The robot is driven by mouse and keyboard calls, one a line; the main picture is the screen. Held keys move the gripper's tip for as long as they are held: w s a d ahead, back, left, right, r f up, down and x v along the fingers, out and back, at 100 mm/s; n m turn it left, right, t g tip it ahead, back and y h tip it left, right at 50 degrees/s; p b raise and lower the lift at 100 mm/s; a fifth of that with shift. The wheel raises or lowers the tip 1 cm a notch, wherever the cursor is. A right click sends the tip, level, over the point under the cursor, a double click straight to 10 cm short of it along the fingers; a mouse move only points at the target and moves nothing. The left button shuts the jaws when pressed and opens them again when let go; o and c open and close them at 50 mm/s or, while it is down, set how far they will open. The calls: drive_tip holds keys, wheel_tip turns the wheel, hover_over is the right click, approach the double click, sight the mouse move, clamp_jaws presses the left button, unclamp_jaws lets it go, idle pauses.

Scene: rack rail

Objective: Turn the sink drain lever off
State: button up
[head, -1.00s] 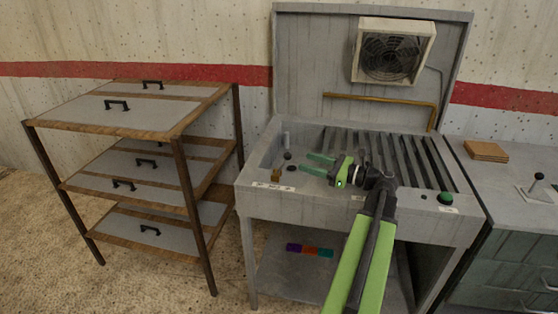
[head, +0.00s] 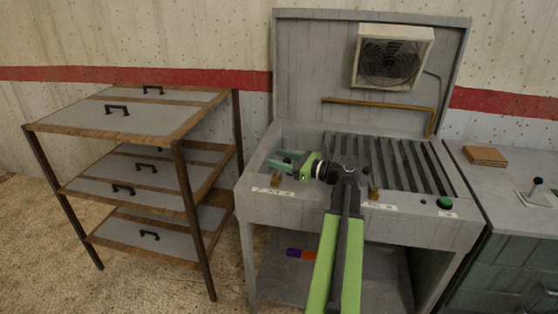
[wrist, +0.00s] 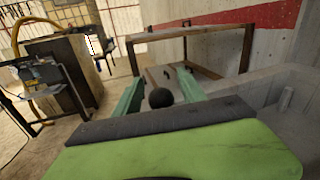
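The grey sink unit (head: 330,205) stands ahead with labels and small fittings along its front edge. My gripper (head: 279,158) is over its left end, with green fingers pointing left. In the wrist view a round black knob (wrist: 160,98) shows between the fingertips (wrist: 158,86), with visible space on both sides. The knob looks like a lever's ball end; its stem is hidden behind my gripper body. A brass fitting (head: 275,181) sits just below my gripper, and another brass fitting (head: 374,192) is right of my wrist. I cannot tell which label belongs to the knob.
A wooden-edged rack (head: 130,120) with handled grey panels stands left. A fan box (head: 392,57) and yellow pipe (head: 380,101) are on the back panel. A green button (head: 444,202) is at the unit's right. A counter (head: 505,200) with a black-knobbed lever (head: 537,185) adjoins it.

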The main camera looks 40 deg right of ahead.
clamp_jaws()
idle(1.2)
